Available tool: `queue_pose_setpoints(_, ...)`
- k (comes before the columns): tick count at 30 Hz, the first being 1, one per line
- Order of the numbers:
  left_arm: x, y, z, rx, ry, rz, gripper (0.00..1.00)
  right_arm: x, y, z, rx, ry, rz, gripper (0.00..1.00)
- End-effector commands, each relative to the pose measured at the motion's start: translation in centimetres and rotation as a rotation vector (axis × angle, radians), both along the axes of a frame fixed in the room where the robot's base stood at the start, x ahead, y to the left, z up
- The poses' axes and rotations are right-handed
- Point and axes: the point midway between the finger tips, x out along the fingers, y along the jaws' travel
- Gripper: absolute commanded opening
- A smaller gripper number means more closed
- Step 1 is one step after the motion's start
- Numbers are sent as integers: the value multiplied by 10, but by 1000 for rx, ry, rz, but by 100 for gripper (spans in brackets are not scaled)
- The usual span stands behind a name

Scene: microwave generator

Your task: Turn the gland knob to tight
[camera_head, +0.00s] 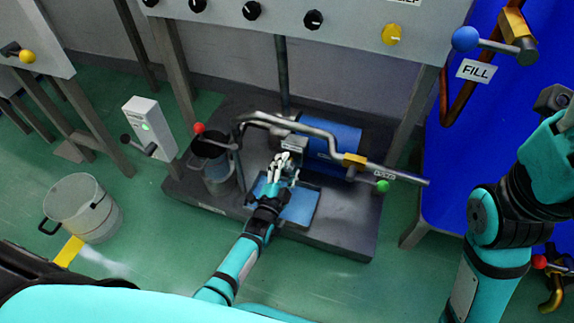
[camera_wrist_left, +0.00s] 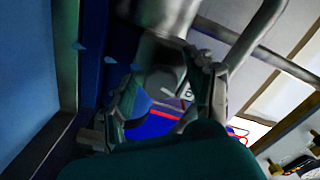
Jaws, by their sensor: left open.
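My left gripper (camera_head: 281,163) reaches over the dark pump base, just in front of a small grey metal block (camera_head: 294,143) beside the blue motor (camera_head: 331,150). In the left wrist view its open fingers (camera_wrist_left: 166,100) stand on both sides of a grey round metal part (camera_wrist_left: 163,78). I cannot tell whether they touch it, or whether this part is the gland knob. No tight mark is readable. My right arm stands at the right, and its gripper is not clearly in view.
A bent metal pipe (camera_head: 305,126) runs above the motor, with a green-knobbed lever (camera_head: 382,186) at its right. A clear bucket (camera_head: 84,208) stands on the open green floor.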

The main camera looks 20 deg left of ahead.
Motion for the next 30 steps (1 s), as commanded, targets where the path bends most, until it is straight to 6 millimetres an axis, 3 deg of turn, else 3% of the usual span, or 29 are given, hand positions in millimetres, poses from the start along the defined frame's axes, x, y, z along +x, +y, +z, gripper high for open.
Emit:
queue_pose_setpoints(2,0,0,0,0,0,0,55,-1,0,0,1,-4,0,40)
queue_pose_setpoints(15,0,0,0,0,0,0,0,-1,-1,-1,2,1,0,40)
queue_pose_setpoints(30,0,0,0,-145,8,-1,0,1,-1,0,6,8,1,40)
